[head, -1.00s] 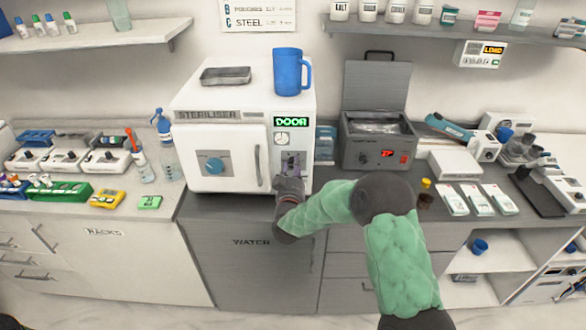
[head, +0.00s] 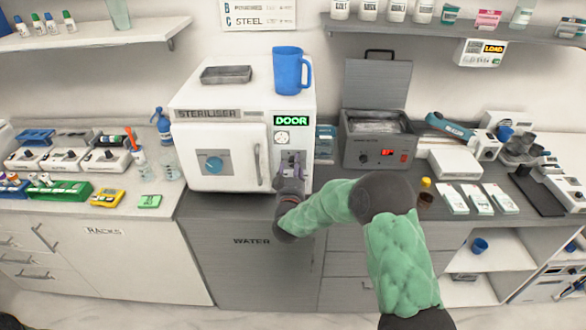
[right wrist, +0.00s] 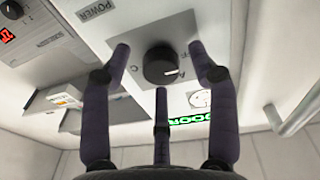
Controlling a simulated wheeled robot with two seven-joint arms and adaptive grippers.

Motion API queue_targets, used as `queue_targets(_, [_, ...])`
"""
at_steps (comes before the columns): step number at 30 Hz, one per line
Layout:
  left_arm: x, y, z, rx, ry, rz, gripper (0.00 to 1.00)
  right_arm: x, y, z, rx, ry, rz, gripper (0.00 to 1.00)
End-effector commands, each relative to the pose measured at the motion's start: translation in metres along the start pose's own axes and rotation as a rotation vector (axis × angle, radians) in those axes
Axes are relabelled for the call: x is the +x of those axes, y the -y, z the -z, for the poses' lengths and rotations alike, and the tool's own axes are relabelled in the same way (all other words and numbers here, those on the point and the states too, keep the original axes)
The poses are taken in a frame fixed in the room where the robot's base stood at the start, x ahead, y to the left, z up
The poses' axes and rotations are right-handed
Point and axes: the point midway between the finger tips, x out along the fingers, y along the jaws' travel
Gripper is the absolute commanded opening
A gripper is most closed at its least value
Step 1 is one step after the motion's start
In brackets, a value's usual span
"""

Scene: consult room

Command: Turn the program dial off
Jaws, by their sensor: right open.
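The program dial (right wrist: 161,66) is a black round knob with a white pointer mark, on a pale plate with letters around it. It sits on the front panel of the white steriliser (head: 236,102). My right gripper (right wrist: 160,62) is open, its dark fingers spread around the dial with visible gaps. I cannot tell whether any fingertip touches it. In the head view the right gripper (head: 291,165) is at the panel below the green DOOR display (head: 291,121) and mostly hides the dial. My left gripper is not in view.
A blue mug (head: 287,72) and a grey tray (head: 226,74) stand on top. A grey open-lidded bath (head: 375,140) stands to the right.

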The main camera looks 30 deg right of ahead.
Motion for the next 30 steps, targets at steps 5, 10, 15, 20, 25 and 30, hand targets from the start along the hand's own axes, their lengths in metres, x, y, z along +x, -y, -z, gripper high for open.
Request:
queue_targets(5, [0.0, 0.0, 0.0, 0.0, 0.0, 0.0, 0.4, -0.016, 0.001, 0.001, 0.0, 0.0, 0.002, 0.6])
queue_targets(10, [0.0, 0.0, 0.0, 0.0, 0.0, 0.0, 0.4, -0.049, 0.001, 0.0, 0.0, 0.001, 0.004, 0.6])
queue_targets(15, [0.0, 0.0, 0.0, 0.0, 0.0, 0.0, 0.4, -0.082, 0.001, 0.0, 0.0, 0.001, 0.004, 0.6])
queue_targets(20, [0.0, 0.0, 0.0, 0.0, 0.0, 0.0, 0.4, -0.106, 0.001, -0.001, -0.001, 0.002, 0.004, 0.6])
queue_targets(25, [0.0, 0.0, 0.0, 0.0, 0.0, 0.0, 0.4, -0.118, 0.001, -0.001, -0.001, 0.002, 0.002, 0.6])
queue_targets(30, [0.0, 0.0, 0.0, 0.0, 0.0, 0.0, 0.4, -0.12, 0.001, -0.001, -0.001, 0.002, 0.001, 0.6])
